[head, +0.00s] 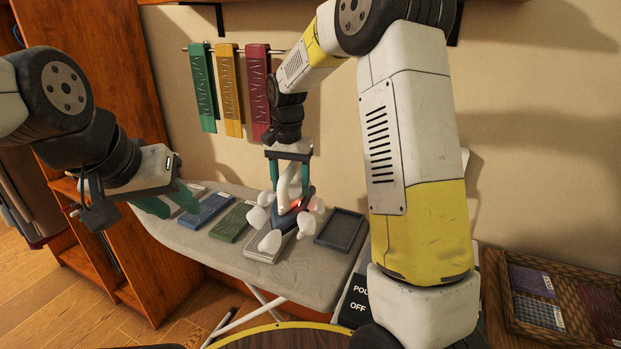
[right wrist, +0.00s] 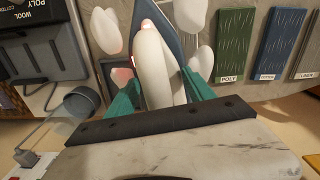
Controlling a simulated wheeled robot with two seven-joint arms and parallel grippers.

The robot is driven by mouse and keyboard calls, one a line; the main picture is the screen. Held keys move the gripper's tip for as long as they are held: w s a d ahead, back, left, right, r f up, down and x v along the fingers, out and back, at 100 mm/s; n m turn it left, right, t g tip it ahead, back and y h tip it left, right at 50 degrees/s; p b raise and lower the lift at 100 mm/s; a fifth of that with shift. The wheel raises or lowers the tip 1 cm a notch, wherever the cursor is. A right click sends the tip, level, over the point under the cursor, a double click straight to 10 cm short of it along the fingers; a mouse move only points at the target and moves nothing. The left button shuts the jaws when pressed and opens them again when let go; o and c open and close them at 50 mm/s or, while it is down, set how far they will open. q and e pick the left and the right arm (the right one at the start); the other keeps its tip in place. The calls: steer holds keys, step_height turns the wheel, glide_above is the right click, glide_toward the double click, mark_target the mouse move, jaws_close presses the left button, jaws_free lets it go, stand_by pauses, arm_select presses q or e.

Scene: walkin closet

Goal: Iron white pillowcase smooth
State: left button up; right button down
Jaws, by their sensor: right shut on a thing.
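My right gripper (head: 290,172) is shut on the white handle of an iron (head: 306,192), which also shows between the green fingers in the right wrist view (right wrist: 152,65). The iron has a dark blue body and a glowing red light. White steam-like puffs surround it. It is over a white folded cloth (head: 262,252), likely the pillowcase, mostly hidden by iron and puffs; I cannot tell whether they touch. My left gripper (head: 168,204) is empty, its green fingers apart, near the left end of the grey ironing board (head: 322,268).
Green (head: 232,222) and blue (head: 205,210) samples lie left of the iron. A dark rest tray (head: 340,229) lies to its right. A dial panel (head: 354,300) is at the board's right end. A basket (head: 515,310) of folded cloths stands at right. A wooden shelf (head: 100,130) is at left.

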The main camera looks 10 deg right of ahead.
mark_target(272, 205)
steer(key=shift+m, duration=0.3)
steer(key=a, duration=0.3)
steer(key=s+a, duration=0.1)
steer(key=a, duration=0.1)
steer(key=shift+a, duration=0.25)
steer(key=shift+s+a+f, duration=0.1)
steer(key=shift+a+f, duration=0.1)
steer(key=shift+f, duration=1.3)
steer(key=shift+a+f, duration=0.2)
steer(key=shift+f, duration=1.3)
steer(key=shift+f, duration=0.6)
step_height(272, 205, up, 6)
stand_by(0.5)
stand_by(0.3)
steer(key=shift+w+d+f, duration=0.2)
steer(key=shift+w+f, duration=0.15)
steer(key=shift+f, duration=0.45)
steer(key=shift+w+d+f, duration=0.15)
steer(key=shift+w+f, duration=0.2)
steer(key=shift+f, duration=0.45)
steer(key=shift+w+d+f, duration=0.2)
steer(key=shift+w+f, duration=0.15)
steer(key=shift+f, duration=0.45)
steer(key=shift+f, duration=0.5)
